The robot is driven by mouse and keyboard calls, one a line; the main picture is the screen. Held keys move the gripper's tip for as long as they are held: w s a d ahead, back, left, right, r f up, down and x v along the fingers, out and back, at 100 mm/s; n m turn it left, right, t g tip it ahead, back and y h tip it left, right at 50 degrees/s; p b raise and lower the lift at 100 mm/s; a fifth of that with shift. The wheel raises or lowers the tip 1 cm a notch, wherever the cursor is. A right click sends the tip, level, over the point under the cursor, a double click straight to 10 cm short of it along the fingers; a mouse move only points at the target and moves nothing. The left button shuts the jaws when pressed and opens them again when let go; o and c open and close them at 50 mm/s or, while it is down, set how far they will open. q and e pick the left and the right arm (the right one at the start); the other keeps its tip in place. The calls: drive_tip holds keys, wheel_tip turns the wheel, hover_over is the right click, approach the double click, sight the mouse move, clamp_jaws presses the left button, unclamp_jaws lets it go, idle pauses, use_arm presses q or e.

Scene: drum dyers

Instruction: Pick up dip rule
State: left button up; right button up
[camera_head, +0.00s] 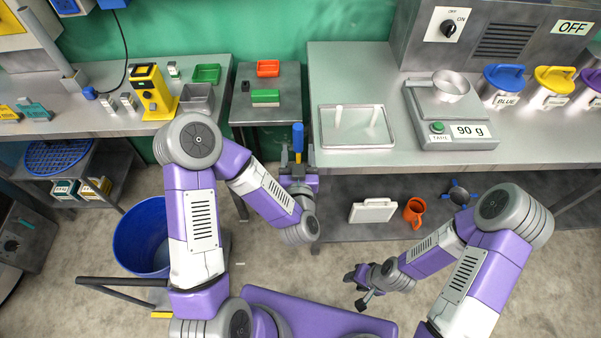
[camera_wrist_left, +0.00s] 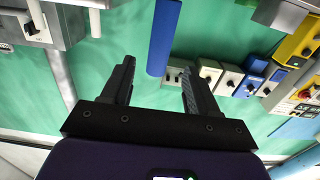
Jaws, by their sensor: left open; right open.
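A blue rod with a yellow lower part, which looks like the dip rule (camera_head: 298,137), stands upright at the front of the gap between the benches. My left gripper (camera_head: 297,163) is just below and around its lower part in the head view, which hides its lower end. In the left wrist view, the blue rod (camera_wrist_left: 163,38) comes down from the top between the fingertips of my open left gripper (camera_wrist_left: 158,75), with a gap on either side. I cannot tell whether they touch it. My right gripper (camera_head: 360,287) is open and empty, low over the floor.
The right bench holds a clear tray (camera_head: 356,145), a scale (camera_head: 440,120) and lidded jars. A blue bin (camera_head: 140,240) stands at left.

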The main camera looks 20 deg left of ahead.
sight(298, 138)
use_arm(q)
drive_tip(key=x, duration=0.7)
drive_tip(key=shift+d, duration=0.1)
drive_tip(key=shift+c, duration=0.2)
drive_tip(key=c, duration=0.9)
wheel_tip(298, 138, up, 28)
drive_tip(key=p, duration=0.7)
